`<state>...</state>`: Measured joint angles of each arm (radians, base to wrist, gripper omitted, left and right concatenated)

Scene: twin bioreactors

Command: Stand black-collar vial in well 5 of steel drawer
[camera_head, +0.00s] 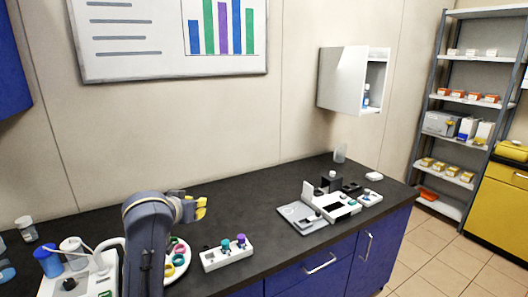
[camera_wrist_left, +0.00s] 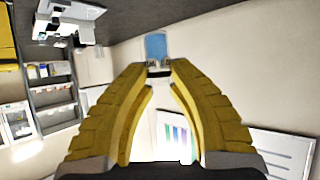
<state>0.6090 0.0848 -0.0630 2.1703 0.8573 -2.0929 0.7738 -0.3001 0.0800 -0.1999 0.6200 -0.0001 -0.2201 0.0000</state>
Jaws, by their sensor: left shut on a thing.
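My left gripper (camera_head: 201,208) is raised over the bench left of centre in the head view, its yellow fingers pointing right. In the left wrist view its fingertips (camera_wrist_left: 158,72) close on a small thing with a blue body (camera_wrist_left: 156,46) and a dark band between the tips. I take it for the black-collar vial; the fingertips partly hide it. It is not made out in the head view. I cannot make out a steel drawer or numbered wells in either view. My right gripper is not in view.
A white rack (camera_head: 214,260) with teal and purple-topped vials stands below my gripper. A tray with coloured rings (camera_head: 177,259) is beside it. White equipment (camera_head: 341,208) stands farther right on the dark bench (camera_head: 270,190). An open wall cabinet (camera_head: 343,78) hangs above. The bench's back middle is clear.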

